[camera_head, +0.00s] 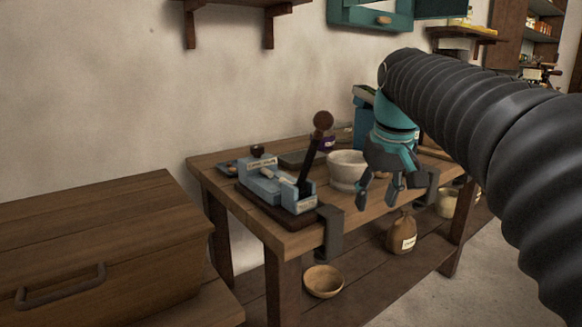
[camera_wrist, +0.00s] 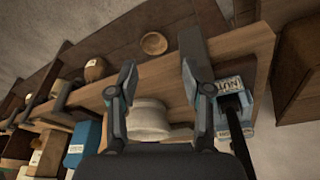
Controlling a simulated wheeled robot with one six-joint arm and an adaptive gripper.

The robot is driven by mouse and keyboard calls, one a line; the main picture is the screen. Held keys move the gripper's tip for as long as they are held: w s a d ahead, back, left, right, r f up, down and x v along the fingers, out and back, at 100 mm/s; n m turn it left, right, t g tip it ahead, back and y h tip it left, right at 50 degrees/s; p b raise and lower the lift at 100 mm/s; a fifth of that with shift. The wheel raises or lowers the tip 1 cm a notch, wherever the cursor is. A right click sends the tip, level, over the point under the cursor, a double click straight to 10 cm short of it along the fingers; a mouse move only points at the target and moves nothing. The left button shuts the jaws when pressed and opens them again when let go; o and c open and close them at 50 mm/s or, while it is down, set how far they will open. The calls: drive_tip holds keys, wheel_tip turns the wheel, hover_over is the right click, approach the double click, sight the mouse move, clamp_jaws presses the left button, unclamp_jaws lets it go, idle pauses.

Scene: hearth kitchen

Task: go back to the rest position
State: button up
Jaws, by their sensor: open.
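My gripper (camera_head: 379,197) hangs from the black ribbed arm at the right of the head view, over the front part of the wooden workbench (camera_head: 232,172). Its fingers point down, are spread apart and hold nothing. In the wrist view my gripper (camera_wrist: 156,75) shows two separated fingers with the bench edge and floor beyond. A pale bowl (camera_head: 345,168) stands on the bench just left of my gripper; it also shows between the fingers in the wrist view (camera_wrist: 148,118). I cannot tell the exact gap between bowl and gripper.
A blue-grey lever device (camera_head: 272,187) with a dark upright handle (camera_head: 312,158) stands on the bench at left. A wooden chest (camera_head: 100,245) is at lower left. A small bowl (camera_head: 323,281) and a brown jug (camera_head: 401,233) sit on the lower shelf. A teal cabinet (camera_head: 372,16) hangs above.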

drive_tip(key=s+f+m+t, duration=0.2)
drive_tip(key=s+f, duration=1.6)
drive_tip(key=s, duration=0.2)
drive_tip(key=shift+s+f+t, duration=0.25)
drive_tip(key=shift+f+t, duration=0.05)
drive_tip(key=shift+f, duration=0.1)
